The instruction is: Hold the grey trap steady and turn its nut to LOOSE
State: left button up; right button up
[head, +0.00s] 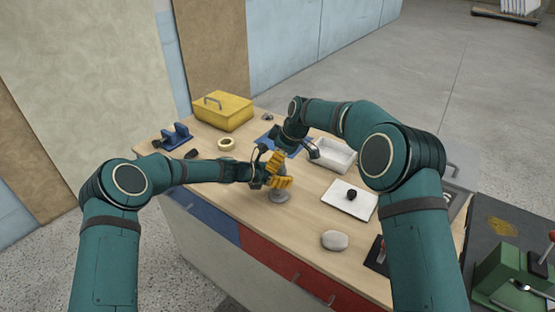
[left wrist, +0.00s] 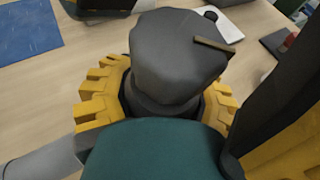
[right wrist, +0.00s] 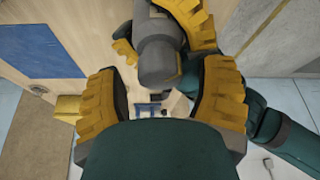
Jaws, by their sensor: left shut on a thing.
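The grey trap (head: 280,195) stands on the wooden bench, its round foot showing below my left gripper (head: 276,173). In the left wrist view my left gripper's yellow fingers close around the grey trap (left wrist: 180,60), whose blunt grey top carries a small brown bar (left wrist: 214,46). My right gripper (right wrist: 160,72) is open, its two yellow fingers wide apart. The grey trap (right wrist: 158,60) shows ahead between its fingertips, with a gap on each side. I cannot tell the nut from the body, and no LOOSE mark is readable.
Around the trap lie a tape roll (head: 227,144), a blue mat (head: 275,142), a white bin (head: 345,153), a white board (head: 337,198) with a black knob and a pale stone (head: 335,240). A yellow toolbox (head: 224,112) and blue stand (head: 176,136) stand farther back.

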jog(key=v, duration=1.2)
dwell(0.3)
jog(key=a+f+n, duration=0.1)
jog(key=f+n, duration=0.1)
jog(key=f, duration=0.1)
jog(key=w+a+f+n+g, duration=0.1)
jog(key=f, duration=0.3)
jog(key=a+f+n+g, duration=0.1)
jog(key=a+f+n, duration=0.1)
jog(key=f, duration=0.2)
jog(key=shift+w+a+n, duration=0.1)
jog(key=shift+w+n, duration=0.2)
jog(key=shift+w, duration=0.05)
dwell(0.5)
jog(key=shift+o, duration=0.2)
grip_shut()
